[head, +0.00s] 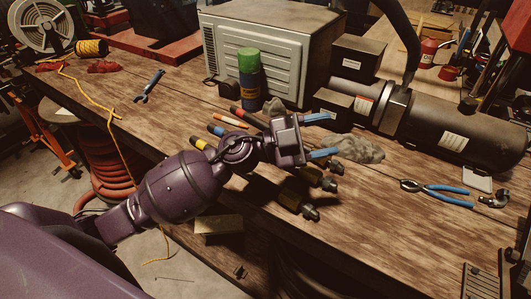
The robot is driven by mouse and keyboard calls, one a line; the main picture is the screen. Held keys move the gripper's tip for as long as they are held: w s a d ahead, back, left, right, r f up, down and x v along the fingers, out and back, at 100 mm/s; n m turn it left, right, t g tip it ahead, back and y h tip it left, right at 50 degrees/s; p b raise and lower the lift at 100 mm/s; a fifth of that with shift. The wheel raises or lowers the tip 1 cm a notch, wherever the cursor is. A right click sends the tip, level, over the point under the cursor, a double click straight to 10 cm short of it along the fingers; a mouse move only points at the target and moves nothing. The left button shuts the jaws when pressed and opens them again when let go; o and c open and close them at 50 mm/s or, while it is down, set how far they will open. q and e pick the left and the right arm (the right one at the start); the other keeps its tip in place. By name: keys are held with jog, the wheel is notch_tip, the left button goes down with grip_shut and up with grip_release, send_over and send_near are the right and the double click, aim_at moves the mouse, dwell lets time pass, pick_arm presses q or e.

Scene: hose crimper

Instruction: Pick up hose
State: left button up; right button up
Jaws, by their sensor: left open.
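My right gripper is out of view.
A grey rag (362,150) lies just right of the fingers. A green-capped can (250,80) and a large metal box (270,45) stand behind. A black crimper-like machine (440,125) is at right. Blue-handled pliers (437,191) lie nearer. The bench (400,235) is clear at front right.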

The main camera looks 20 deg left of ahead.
pick_arm(q)
jog(key=w+a+f+m+g+y, duration=0.1)
jog(key=a+f+g+y, duration=0.1)
jog(key=a+g+y, duration=0.1)
jog(key=w+a+f+m+g+y, duration=0.1)
jog(key=w+a+f+g+y, duration=0.1)
jog(key=y, duration=0.3)
jog(key=w+a+f+m+g+y, duration=0.1)
jog(key=w+a+f+g+y, duration=0.1)
jog(key=a+f+g+y, duration=0.1)
jog(key=shift+a+f+g+y, duration=0.4)
jog(key=shift+g+y, duration=0.3)
jog(key=shift+y, duration=0.3)
jog(key=w+a+r+n+y, duration=0.3)
jog(key=a+y, duration=0.3)
jog(key=a, duration=0.3)
notch_tip(320, 180, down, 11)
jog(key=shift+s+f, duration=0.1)
jog(key=shift+s, duration=0.05)
grip_shut()
